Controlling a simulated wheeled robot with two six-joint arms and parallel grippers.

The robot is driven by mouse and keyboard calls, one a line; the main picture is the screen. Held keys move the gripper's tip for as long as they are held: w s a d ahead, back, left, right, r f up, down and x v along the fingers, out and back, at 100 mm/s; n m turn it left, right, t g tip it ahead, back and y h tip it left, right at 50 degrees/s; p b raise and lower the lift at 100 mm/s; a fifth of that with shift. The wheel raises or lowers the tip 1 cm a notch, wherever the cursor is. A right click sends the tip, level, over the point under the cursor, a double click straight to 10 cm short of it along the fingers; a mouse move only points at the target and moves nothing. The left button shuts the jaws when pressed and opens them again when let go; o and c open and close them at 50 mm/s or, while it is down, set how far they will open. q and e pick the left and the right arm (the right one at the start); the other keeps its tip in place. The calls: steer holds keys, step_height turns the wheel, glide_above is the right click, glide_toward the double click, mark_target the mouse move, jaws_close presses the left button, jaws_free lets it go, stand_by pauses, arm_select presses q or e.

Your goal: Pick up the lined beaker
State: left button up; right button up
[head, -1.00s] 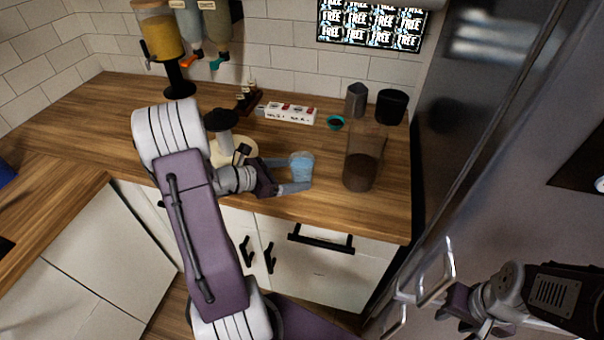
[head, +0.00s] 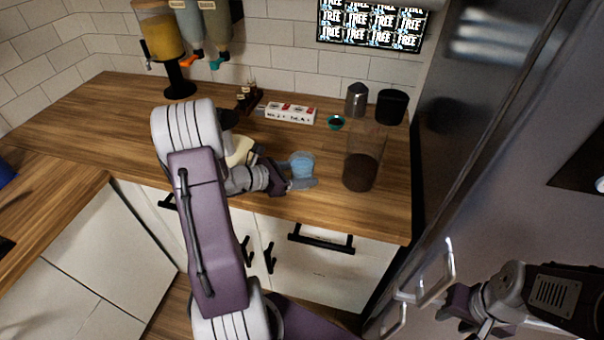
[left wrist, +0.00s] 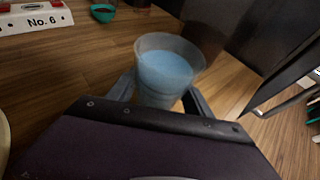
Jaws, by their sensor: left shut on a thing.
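The beaker (head: 302,163) is a small clear cup with light blue contents. It stands upright on the wooden counter, and I cannot make out its lines. My left gripper (head: 300,172) is shut on it, one finger on each side. In the left wrist view the beaker (left wrist: 167,70) sits between the two fingertips (left wrist: 160,95), its rim and blue inside in plain sight and its lower part partly hidden by the gripper body. My right gripper (head: 462,312) hangs at the lower right, away from the counter; its fingers are too unclear to judge.
A tall clear container with dark contents (head: 361,170) stands just right of the beaker. A white numbered block (head: 290,114), a teal cup (head: 336,123), a metal pitcher (head: 356,98) and a black canister (head: 391,106) stand behind. The front counter edge is close.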

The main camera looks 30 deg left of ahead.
arm_select(q)
step_height(320, 180, up, 10)
steer(key=p, duration=0.1)
steer(key=shift+p, duration=0.3)
stand_by(0.4)
